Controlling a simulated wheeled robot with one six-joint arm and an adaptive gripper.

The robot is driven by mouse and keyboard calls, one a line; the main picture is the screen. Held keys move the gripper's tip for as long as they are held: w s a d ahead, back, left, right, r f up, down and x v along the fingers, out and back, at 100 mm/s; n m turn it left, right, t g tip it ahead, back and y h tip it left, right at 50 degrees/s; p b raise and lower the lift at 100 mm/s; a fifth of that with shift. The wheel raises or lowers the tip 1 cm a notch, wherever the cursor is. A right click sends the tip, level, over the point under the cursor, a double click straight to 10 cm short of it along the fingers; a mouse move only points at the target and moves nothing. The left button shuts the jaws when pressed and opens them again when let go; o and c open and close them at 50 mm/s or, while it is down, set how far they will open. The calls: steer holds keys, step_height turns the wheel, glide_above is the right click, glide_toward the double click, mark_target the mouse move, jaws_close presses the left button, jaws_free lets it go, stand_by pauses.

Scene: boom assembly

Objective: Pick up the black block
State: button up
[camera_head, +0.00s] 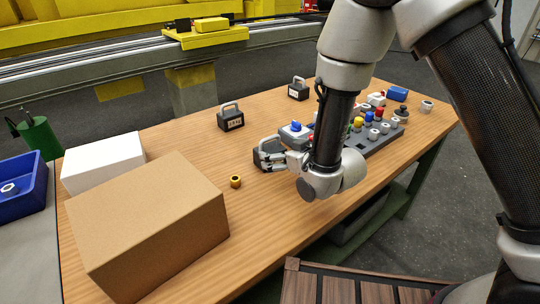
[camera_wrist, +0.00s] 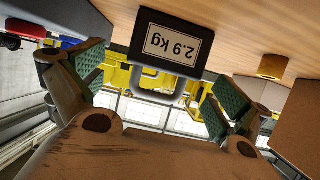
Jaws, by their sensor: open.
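A black block (camera_wrist: 172,42) with a white "2.9 kg" label and a grey loop handle (camera_wrist: 158,80) fills the upper middle of the wrist view, which looks upside down. My gripper (camera_wrist: 155,92) is open, with one green-padded finger on each side of the handle and gaps between. In the head view my gripper (camera_head: 278,156) is low over the table, right at a dark block (camera_head: 260,160) that it partly hides. Two more black blocks with handles stand farther back, one at centre left (camera_head: 231,122) and one behind it (camera_head: 298,92).
A brown cardboard box (camera_head: 150,230), a white box (camera_head: 103,163) and a brass nut (camera_head: 235,181) stand left of my gripper. A grey panel with coloured knobs (camera_head: 372,138) lies behind my wrist. The wooden table (camera_head: 185,145) is clear around the centre-left block.

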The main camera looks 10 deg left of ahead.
mark_target(273, 151)
steer(key=x, duration=0.5)
steer(key=shift+a+f, duration=0.35)
steer(key=shift+c, duration=0.2)
steer(key=c, duration=2)
steer(key=shift+w+a+r, duration=0.1)
steer(key=shift+r, duration=0.2)
